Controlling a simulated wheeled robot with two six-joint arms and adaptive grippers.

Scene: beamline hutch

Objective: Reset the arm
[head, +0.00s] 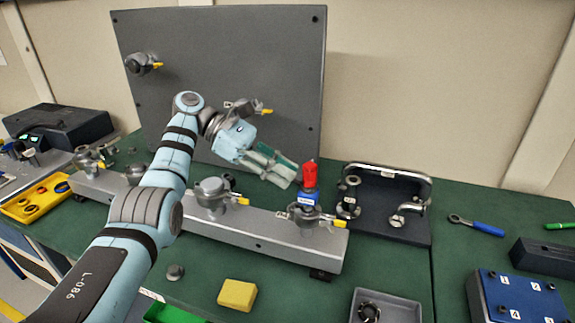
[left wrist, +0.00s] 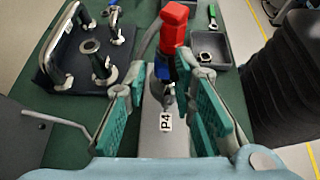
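My left arm comes in from the left in the head view, and its left gripper (head: 283,170) hangs above the grey rail, just left of a red-topped blue part (head: 309,174). In the left wrist view the two teal-padded fingers of the gripper (left wrist: 165,85) stand apart with nothing held between them. The red-topped part (left wrist: 173,25) shows beyond the fingertips, upright on a clamp fitting at the rail's right end. A label "P4" (left wrist: 166,122) on the rail shows between the fingers. My right gripper is in neither view.
The grey rail (head: 265,228) with several clamp fittings lies across the green table. A tall dark panel (head: 270,60) stands behind. A dark handled plate (head: 415,225), a wrench (head: 476,225) and a blue block (head: 515,300) are to the right. A yellow block (head: 237,294) lies in front.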

